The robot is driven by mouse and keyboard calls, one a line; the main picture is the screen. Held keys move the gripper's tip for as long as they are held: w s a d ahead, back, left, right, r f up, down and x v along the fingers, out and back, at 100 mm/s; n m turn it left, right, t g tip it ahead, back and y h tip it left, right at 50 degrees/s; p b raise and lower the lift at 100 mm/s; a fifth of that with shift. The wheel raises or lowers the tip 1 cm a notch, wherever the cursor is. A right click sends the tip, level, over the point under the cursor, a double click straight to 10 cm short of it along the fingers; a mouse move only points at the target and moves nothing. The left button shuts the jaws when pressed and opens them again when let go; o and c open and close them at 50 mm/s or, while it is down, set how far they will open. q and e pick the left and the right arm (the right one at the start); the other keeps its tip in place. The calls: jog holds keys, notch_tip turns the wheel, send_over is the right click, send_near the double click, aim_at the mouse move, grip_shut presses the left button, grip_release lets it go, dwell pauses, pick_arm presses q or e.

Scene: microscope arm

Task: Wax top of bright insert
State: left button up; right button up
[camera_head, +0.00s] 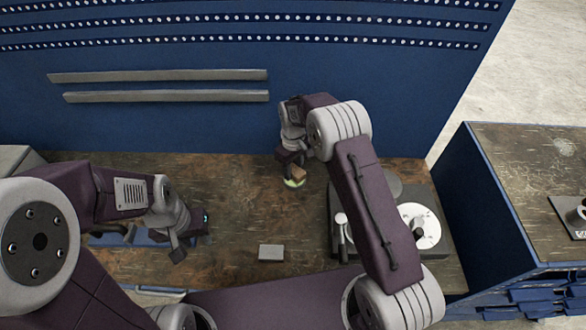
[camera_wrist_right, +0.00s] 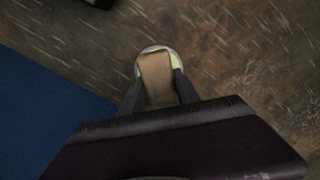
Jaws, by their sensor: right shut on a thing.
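My right gripper (camera_head: 296,170) is shut on a tan block (camera_head: 298,174) above the wooden bench. In the right wrist view the block (camera_wrist_right: 156,78) sits between the two dark fingers of the gripper (camera_wrist_right: 159,88). A round, pale yellow-green insert (camera_head: 293,183) shows just below the block. In the right wrist view the insert's rim (camera_wrist_right: 176,60) shows around the block's far end, and the block hides most of its top. I cannot tell whether block and insert touch. My left gripper (camera_head: 180,252) hangs low over the left part of the bench; its fingers are too unclear to read.
A grey block (camera_head: 271,253) lies on the bench (camera_head: 235,205) at the front middle. A dark machine with a white disc (camera_head: 420,224) stands at the right, partly behind my right arm. A blue perforated panel (camera_head: 200,120) closes off the back. The bench between my grippers is clear.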

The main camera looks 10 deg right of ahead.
aim_at(293, 168)
jog(key=shift+r+p, duration=2.75)
jog(key=shift+r, duration=0.8)
jog(key=shift+f, duration=0.1)
